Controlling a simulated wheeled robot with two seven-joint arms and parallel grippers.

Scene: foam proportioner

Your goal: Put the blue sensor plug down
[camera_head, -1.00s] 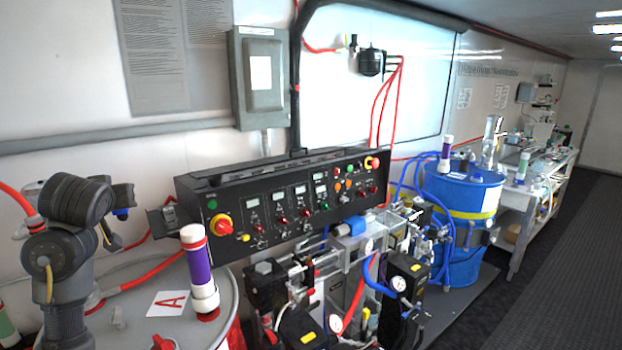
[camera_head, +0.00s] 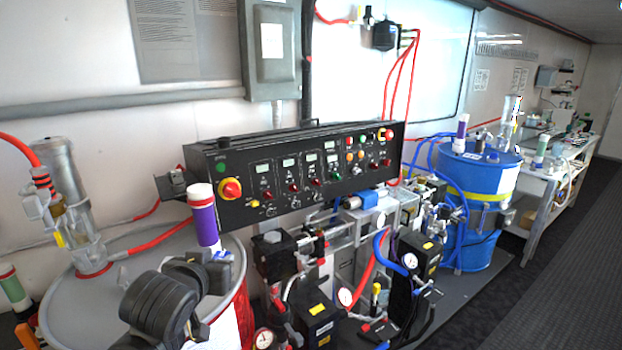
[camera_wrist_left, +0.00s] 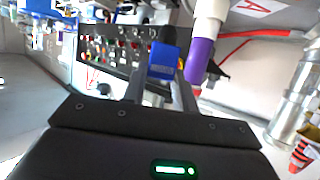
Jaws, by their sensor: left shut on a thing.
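The blue sensor plug (camera_wrist_left: 163,62) is a small blue block with a dark end, held between my left fingers in the left wrist view. My left gripper (camera_wrist_left: 160,88) is shut on it. In the head view my left gripper (camera_head: 217,266) is over the right side of the grey-topped drum (camera_head: 80,300), in front of the control panel. My right gripper is not in view.
A white and purple cylinder (camera_head: 204,220) stands upright close behind my left gripper. A clear pump fitting (camera_head: 75,205) with a red hose rises from the drum's left side. The black control panel (camera_head: 300,170), gauges and hoses fill the middle. A blue drum (camera_head: 478,185) stands farther right.

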